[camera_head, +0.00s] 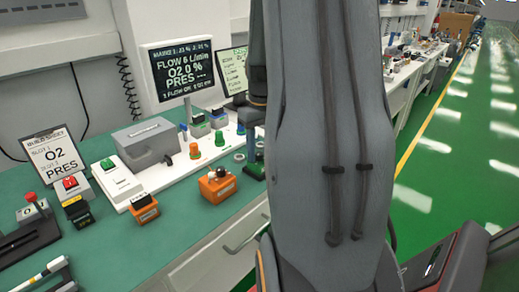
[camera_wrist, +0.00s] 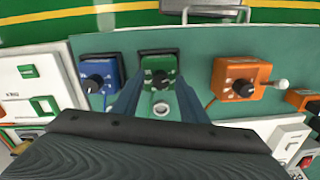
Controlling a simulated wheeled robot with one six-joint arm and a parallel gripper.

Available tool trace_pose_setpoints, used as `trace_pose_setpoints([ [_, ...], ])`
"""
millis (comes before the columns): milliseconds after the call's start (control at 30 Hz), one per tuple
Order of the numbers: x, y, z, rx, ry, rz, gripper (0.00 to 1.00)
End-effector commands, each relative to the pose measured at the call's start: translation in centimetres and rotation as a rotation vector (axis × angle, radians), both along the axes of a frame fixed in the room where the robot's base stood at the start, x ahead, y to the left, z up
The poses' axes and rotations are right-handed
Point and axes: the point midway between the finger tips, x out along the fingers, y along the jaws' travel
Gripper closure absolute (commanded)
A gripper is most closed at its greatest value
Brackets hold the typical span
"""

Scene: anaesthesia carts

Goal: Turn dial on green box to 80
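The green box (camera_wrist: 146,66) sits on the teal bench top in the upper middle of the wrist view. A black dial (camera_wrist: 160,79) is on its face; its setting and any numbers are too small to read. My gripper (camera_wrist: 159,80) is open, with one blue-grey finger on each side of the dial in this view. I cannot tell whether the fingers touch it. A pale round part (camera_wrist: 161,109) shows between the fingers.
A blue box (camera_wrist: 98,70) with a black dial stands left of the green box. An orange box (camera_wrist: 240,78) with a dial and a white-tipped lever stands right. In the head view a monitor (camera_head: 180,69) reads "FLOW 6 L/min, O2 0 %"; a clipboard sign (camera_head: 57,158) reads "O2 PRES".

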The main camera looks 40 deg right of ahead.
Motion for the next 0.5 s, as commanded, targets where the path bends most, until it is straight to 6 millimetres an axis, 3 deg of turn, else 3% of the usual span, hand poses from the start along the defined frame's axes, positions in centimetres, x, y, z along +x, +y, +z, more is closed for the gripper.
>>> trace_pose_setpoints([
  [67,0.0,0.0,0.01,0.0,0.0,0.0,0.62],
  [300,-0.01,0.0,0.03,0.0,0.0,0.0,1.0],
  [500,-0.02,0.01,0.05,0.0,0.0,-0.012,1.0],
])
